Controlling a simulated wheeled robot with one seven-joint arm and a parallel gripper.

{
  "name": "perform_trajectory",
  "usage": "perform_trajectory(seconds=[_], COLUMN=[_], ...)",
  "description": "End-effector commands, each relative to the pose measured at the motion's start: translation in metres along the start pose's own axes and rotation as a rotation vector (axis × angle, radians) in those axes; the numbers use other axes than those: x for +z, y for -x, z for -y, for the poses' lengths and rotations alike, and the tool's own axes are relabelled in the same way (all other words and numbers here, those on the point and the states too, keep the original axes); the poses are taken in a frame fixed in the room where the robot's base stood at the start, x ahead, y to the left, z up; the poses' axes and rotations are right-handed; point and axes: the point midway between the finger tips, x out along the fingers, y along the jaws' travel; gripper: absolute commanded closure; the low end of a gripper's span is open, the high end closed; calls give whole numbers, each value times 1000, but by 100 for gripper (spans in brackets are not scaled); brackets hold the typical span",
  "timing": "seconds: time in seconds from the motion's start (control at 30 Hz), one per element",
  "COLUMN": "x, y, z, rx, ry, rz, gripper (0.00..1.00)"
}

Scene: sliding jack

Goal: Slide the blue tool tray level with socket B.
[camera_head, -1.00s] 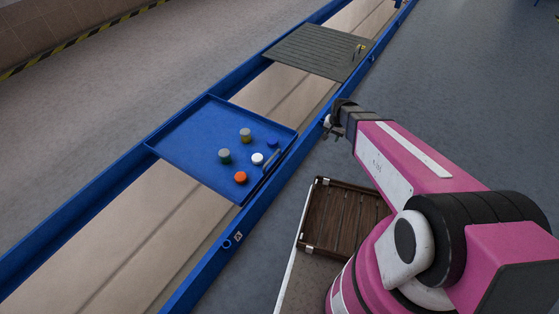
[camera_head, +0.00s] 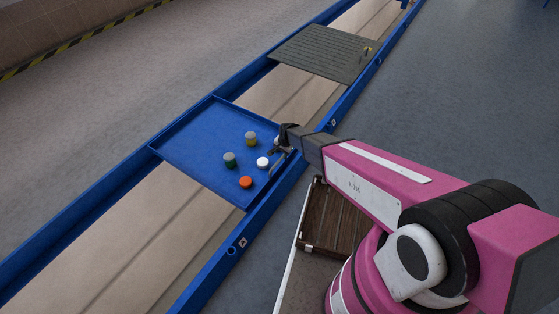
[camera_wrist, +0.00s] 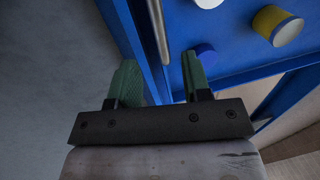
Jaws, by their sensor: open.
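The blue tool tray (camera_head: 195,150) sits across the rail track, with a silver handle bar (camera_head: 278,161) along its right edge. In the wrist view the bar (camera_wrist: 158,30) runs between the lines of my two green fingers. My gripper (camera_head: 283,150) is open at the tray's right edge, beside the handle; whether it touches is unclear. The fingers also show in the wrist view (camera_wrist: 160,80). A labelled socket (camera_head: 231,251) is on the near rail, below the tray in the picture. Another marker (camera_head: 333,123) is farther up that rail; I cannot read its letter.
The tray carries several capped jars, among them an orange one (camera_head: 246,182) and a white one (camera_head: 262,162). A grey-green slatted panel (camera_head: 320,50) lies across the track farther up. Bare track separates it from the tray. A wooden crate (camera_head: 335,220) stands below my arm.

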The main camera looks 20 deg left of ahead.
Motion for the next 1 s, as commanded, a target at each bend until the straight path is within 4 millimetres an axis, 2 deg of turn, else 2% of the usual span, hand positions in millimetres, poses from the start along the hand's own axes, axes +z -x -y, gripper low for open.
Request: perform_trajectory(seconds=[0.1, 0.33, 0.5, 0.73, 0.77, 0.8, 0.9, 1.0], x=[-1, -1, -1, 0, 0, 0, 0, 0], y=[-25, -62, -73, -74, -74, -74, -74, -74], z=[1, 1, 0, 0, 0, 0, 0, 0], rx=[1, 1, 0, 0, 0, 0, 0, 0], ry=[1, 1, 1, 1, 1, 1, 1, 1], rz=[1, 1, 0, 0, 0, 0, 0, 0], gripper=[56, 56, 56, 56, 59, 72, 100, 100])
